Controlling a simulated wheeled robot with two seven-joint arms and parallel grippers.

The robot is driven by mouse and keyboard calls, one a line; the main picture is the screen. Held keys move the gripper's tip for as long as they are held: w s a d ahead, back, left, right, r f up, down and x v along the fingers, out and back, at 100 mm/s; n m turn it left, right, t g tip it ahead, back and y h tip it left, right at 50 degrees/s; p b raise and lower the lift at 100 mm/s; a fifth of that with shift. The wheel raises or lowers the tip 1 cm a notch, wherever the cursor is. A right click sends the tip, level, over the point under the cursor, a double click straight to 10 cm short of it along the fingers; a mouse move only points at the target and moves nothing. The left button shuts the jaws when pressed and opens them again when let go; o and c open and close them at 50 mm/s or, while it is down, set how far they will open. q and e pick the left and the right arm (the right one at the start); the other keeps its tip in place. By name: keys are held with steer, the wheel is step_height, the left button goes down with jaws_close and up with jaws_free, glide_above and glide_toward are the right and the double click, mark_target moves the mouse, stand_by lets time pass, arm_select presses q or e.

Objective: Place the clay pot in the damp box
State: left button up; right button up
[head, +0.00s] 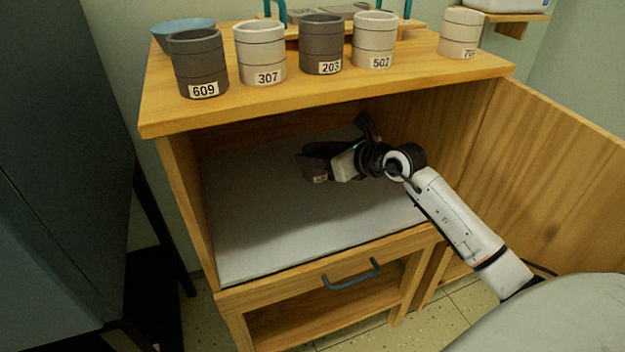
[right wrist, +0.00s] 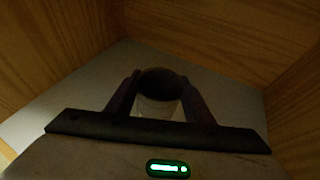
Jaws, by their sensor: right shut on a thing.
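My right gripper (head: 326,160) reaches into the open wooden cabinet, which looks like the damp box (head: 178,185). In the right wrist view the pot's round mouth (right wrist: 160,84) shows between the two dark fingers. The pot is over the pale slab (head: 270,225) on the cabinet floor. I cannot tell whether it touches the slab. My left gripper is not in view.
Pots labelled 609 (head: 199,65), 307 (head: 260,53), 203 (head: 321,45) and 502 (head: 373,40) stand on the cabinet top (head: 300,88). The door (head: 555,175) stands open at right. A dark cabinet (head: 60,150) is at left. The slab around the held pot is clear.

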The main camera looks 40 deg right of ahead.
mark_target(323, 176)
step_height(323, 176, down, 6)
steer(key=shift+f+b, duration=0.15)
steer(key=shift+b, duration=0.6)
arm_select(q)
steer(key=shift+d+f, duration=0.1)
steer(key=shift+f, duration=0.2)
arm_select(e)
steer(key=o, duration=1.1)
steer(key=shift+f, duration=0.1)
steer(key=shift+o, duration=0.2)
